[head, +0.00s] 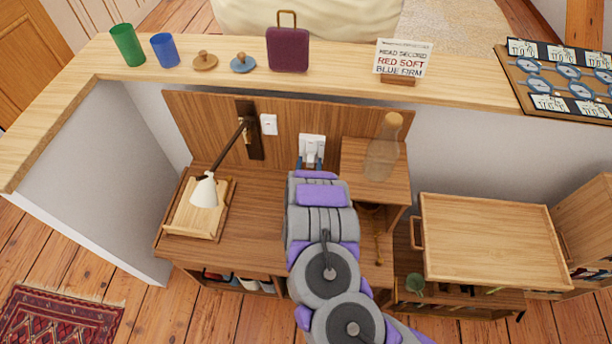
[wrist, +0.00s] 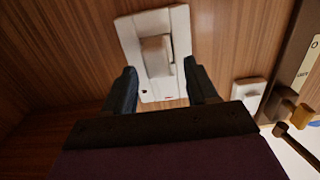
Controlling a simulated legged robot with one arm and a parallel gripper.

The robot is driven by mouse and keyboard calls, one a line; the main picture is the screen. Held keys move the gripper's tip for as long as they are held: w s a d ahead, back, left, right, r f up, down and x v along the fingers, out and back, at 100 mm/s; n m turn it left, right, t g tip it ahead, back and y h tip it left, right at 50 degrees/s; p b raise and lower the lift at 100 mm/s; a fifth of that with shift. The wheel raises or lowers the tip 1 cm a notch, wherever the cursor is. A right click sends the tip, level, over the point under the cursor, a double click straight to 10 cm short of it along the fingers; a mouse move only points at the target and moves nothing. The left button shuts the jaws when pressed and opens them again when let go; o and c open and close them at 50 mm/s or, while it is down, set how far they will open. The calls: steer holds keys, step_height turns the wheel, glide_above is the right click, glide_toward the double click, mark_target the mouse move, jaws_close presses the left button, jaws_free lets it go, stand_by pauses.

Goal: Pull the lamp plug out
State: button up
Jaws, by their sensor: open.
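The white lamp plug (wrist: 157,57) sits in a white wall socket plate (wrist: 181,30) on the wooden back panel. The plug also shows in the head view (head: 311,151), just beyond the end of my arm. My gripper (wrist: 160,68) is open, with one dark finger on each side of the plug's lower part in the wrist view. A gap shows between each finger and the plug. I cannot tell how deep the fingers reach. The lamp (head: 205,190) has a white shade and a dark arm on a wall bracket at the left.
A small white switch (head: 269,124) is on the panel left of the socket. A glass bottle (head: 382,150) with a cork stands on the raised shelf at right. A wooden tray (head: 480,240) is further right. The ledge above holds cups, a purple case (head: 288,50) and a sign (head: 402,60).

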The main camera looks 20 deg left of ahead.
steer(key=shift+w+d+r, duration=0.1)
steer(key=shift+w, duration=0.65)
steer(key=shift+a, duration=0.35)
steer(key=shift+d, duration=0.2)
steer(key=c, duration=1)
steer(key=o, duration=0.4)
steer(key=shift+a, duration=0.1)
steer(key=c, duration=0.5)
steer(key=shift+o, duration=0.2)
steer(key=shift+s, duration=0.45)
steer(key=shift+s+d, duration=0.3)
steer(key=shift+s, duration=0.4)
